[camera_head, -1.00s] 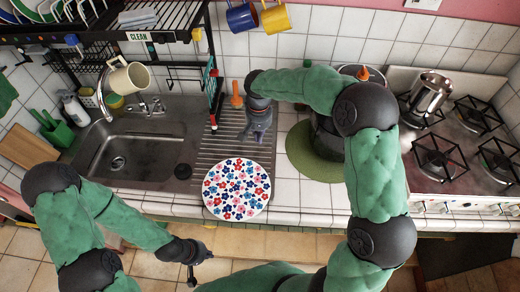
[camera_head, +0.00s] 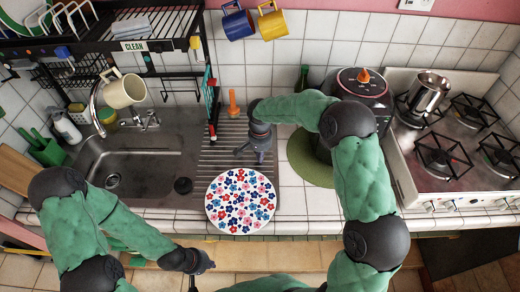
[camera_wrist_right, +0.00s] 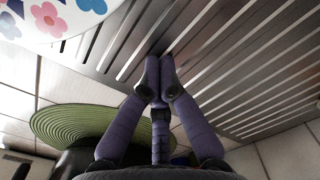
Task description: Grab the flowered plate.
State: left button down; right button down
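The flowered plate (camera_head: 240,201), white with red, blue and pink flowers, lies on the ribbed drainboard near the counter's front edge.
The sink (camera_head: 130,170) is left of the drainboard. A round green mat (camera_head: 308,165) with a dark pot-like appliance lies to the right, partly behind my right arm. An orange-handled tool (camera_head: 233,104) stands behind the gripper. The stove (camera_head: 450,160) is far right.

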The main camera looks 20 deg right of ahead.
aim_at(252, 174)
jog(key=s+a, duration=0.2)
jog(key=shift+s, duration=0.35)
jog(key=shift+s+a, duration=0.2)
jog(key=shift+s, duration=0.05)
jog(key=shift+s+a+b, duration=0.2)
jog(key=shift+s+a, duration=0.4)
jog(key=shift+s, duration=0.25)
jog(key=shift+s+a+b, duration=0.15)
jog(key=shift+s+a, duration=0.45)
jog(key=shift+s, duration=0.2)
jog(key=shift+w, duration=0.1)
jog(key=shift+d, duration=0.1)
